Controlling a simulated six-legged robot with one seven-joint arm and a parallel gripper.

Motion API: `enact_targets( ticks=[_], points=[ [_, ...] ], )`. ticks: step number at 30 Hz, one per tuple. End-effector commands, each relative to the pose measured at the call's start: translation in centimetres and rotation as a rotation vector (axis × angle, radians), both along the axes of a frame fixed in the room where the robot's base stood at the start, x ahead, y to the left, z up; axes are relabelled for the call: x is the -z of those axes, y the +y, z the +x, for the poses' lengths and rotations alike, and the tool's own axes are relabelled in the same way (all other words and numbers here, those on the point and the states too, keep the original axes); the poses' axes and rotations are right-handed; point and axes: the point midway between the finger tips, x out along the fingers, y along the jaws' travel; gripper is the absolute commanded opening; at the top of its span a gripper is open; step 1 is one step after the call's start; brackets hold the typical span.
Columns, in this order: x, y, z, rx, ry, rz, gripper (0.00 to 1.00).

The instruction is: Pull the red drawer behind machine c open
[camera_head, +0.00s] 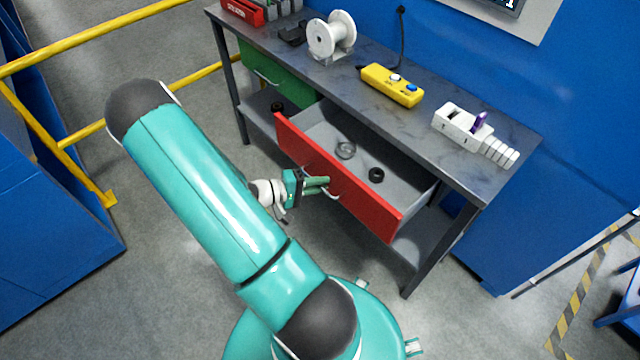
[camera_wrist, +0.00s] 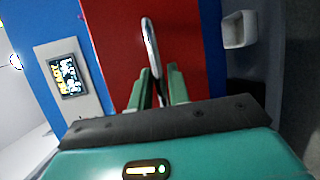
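The red drawer (camera_head: 338,178) is pulled well out from under the grey workbench in the head view, with its grey inside showing. A wire coil (camera_head: 345,149) and a black ring (camera_head: 376,175) lie in it. Its silver handle (camera_head: 331,193) is on the red front; in the wrist view the handle (camera_wrist: 150,45) stands against the red face. My gripper (camera_head: 322,184) is at the handle, and the wrist view shows its two green fingers (camera_wrist: 160,76) close on either side of the handle bar. I cannot tell whether both fingers press on it.
A closed green drawer (camera_head: 270,76) is left of the red one. The workbench (camera_head: 440,95) carries a white spool (camera_head: 331,36), a yellow control box (camera_head: 392,85) and a white device (camera_head: 462,127). Yellow railings (camera_head: 90,35) stand at left. Grey floor lies before the bench.

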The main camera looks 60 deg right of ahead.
Motion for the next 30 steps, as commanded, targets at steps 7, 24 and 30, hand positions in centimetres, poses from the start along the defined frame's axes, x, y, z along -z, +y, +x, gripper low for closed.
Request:
enact_targets(
  ticks=[7,24,30],
  points=[
    [0.0,0.0,-0.2,0.004,0.002,0.000,0.32],
    [-1.4,5.2,5.3,-0.001,-0.001,0.001,0.32],
    [-2.2,7.9,8.1,0.000,-0.001,0.001,0.32]
  ],
)
